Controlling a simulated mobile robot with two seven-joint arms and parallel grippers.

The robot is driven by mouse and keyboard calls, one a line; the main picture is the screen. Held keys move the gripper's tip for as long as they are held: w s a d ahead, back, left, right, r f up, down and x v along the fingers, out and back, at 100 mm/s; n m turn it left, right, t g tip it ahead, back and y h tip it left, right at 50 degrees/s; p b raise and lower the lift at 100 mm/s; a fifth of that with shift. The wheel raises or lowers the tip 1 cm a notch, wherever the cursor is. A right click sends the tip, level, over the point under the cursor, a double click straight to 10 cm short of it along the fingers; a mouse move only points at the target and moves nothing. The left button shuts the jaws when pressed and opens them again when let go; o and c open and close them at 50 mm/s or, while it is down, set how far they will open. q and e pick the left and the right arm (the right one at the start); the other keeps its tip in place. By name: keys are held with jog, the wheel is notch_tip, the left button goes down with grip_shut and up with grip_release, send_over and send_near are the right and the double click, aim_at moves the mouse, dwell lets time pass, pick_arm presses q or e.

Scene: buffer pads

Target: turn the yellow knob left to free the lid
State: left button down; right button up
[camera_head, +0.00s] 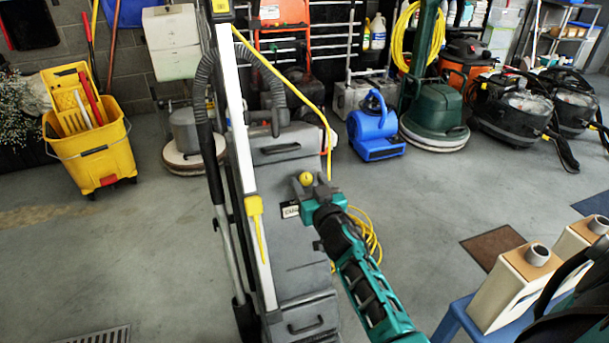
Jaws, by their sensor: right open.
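The yellow knob (306,178) is a small round knob on the upper face of a grey upright floor machine in the middle of the view. The machine's grey lid (285,150) lies just above the knob and looks closed. My right gripper (308,185) reaches in from the lower right with its jaws open. The dark fingers stand on either side of the knob; I cannot tell whether they touch it. My left gripper is not in view.
The machine's white pole (235,130) and grey hose rise left of the knob. A yellow cable (365,235) lies coiled right of the machine. A blue stand (465,320) with beige containers (510,285) is at lower right.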

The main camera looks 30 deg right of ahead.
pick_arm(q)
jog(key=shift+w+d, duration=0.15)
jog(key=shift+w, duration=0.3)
pick_arm(e)
jog(key=shift+w+d, duration=0.1)
jog(key=shift+w, duration=0.35)
jog(key=c, duration=1)
